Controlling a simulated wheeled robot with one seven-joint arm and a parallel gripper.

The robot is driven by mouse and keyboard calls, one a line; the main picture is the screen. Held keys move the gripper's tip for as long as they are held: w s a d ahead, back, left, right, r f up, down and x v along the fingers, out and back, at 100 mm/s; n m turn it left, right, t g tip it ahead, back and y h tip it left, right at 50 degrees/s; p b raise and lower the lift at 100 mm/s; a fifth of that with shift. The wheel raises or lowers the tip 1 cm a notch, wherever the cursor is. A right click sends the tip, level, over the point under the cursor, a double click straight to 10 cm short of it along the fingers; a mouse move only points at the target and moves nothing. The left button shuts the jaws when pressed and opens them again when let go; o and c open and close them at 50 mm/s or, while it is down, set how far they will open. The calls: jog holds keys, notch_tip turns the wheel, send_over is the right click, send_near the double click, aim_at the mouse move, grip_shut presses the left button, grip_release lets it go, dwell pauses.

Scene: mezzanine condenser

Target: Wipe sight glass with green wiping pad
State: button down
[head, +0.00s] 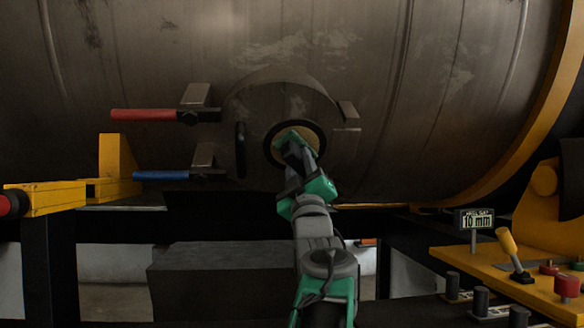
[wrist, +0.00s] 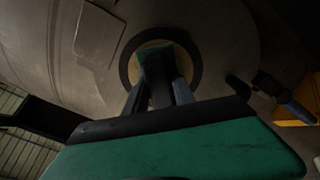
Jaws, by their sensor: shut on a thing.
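The sight glass (head: 310,133) is a yellowish round pane in a black ring, set in a round metal door on the large tank. In the wrist view the sight glass (wrist: 187,62) lies straight ahead. My gripper (head: 290,146) is in front of it and covers much of it. In the wrist view my gripper (wrist: 160,90) is shut on the green wiping pad (wrist: 154,58), which is held over the pane. I cannot tell whether the pad touches the glass.
A red-handled lever (head: 145,115) and a blue-handled lever (head: 162,175) stick out left of the door. A black door handle (head: 240,150) is beside the glass. A yellow control panel (head: 510,270) with a lever, buttons and a "10 min" sign (head: 475,219) stands at right.

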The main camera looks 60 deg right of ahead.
aim_at(314, 154)
jog(key=shift+s+d+b, duration=0.3)
jog(key=shift+s+d, duration=0.6)
jog(key=shift+s+d+r, duration=0.15)
jog(key=shift+s+d, duration=0.35)
jog(key=shift+s, duration=0.05)
jog(key=shift+b, duration=0.4)
jog(key=shift+f+b, duration=0.2)
jog(key=shift+b, duration=0.1)
